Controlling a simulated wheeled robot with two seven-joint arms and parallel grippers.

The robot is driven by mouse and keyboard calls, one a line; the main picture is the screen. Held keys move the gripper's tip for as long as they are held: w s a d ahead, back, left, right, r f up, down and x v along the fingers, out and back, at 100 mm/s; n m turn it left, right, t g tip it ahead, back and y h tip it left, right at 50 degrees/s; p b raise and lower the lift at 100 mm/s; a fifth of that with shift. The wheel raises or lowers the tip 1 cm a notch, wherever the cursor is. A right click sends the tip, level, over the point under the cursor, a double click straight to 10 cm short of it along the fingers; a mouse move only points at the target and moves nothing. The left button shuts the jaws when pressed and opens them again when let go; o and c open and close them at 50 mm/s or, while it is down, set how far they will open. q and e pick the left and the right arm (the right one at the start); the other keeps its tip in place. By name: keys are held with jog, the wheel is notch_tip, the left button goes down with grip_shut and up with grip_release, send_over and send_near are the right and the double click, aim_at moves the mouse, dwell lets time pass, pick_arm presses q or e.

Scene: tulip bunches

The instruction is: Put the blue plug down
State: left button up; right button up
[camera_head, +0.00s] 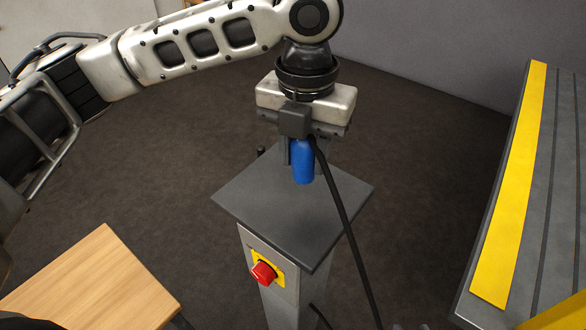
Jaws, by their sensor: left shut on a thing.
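The blue plug (302,163) is upright between the fingers of my left gripper (301,150), which is shut on it. A black cable runs from near the gripper down past the right side of a stand. The plug's lower end is over the dark square top (255,205) of the grey stand. I cannot tell whether it touches the top. The fingers partly hide the plug's upper part. My right gripper is not in view.
A red button (263,273) on a yellow plate sits on the stand's front. A wooden table (95,285) is at the lower left. A grey surface with a yellow strip (512,190) is at the right. Bare dark floor lies around the stand.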

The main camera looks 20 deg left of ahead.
pick_arm(q)
jog(key=shift+w+a+f, duration=0.3)
jog(key=shift+a+f, duration=0.05)
jog(key=shift+f, duration=0.2)
jog(key=shift+w+a+f, duration=0.3)
jog(key=shift+a+f, duration=0.05)
jog(key=shift+f, duration=0.15)
jog(key=shift+w+a+f, duration=0.2)
jog(key=shift+f, duration=0.2)
jog(key=shift+w+a+f, duration=0.1)
jog(key=shift+f, duration=0.8)
jog(key=shift+w+a+f, duration=0.1)
jog(key=shift+f, duration=0.8)
pick_arm(e)
jog(key=shift+w+r, duration=0.25)
jog(key=shift+w, duration=0.1)
pick_arm(q)
jog(key=o, duration=1.1)
jog(key=shift+f, duration=0.15)
notch_tip(320, 180, up, 12)
jog(key=shift+r, duration=0.2)
pick_arm(e)
jog(key=shift+s, duration=0.2)
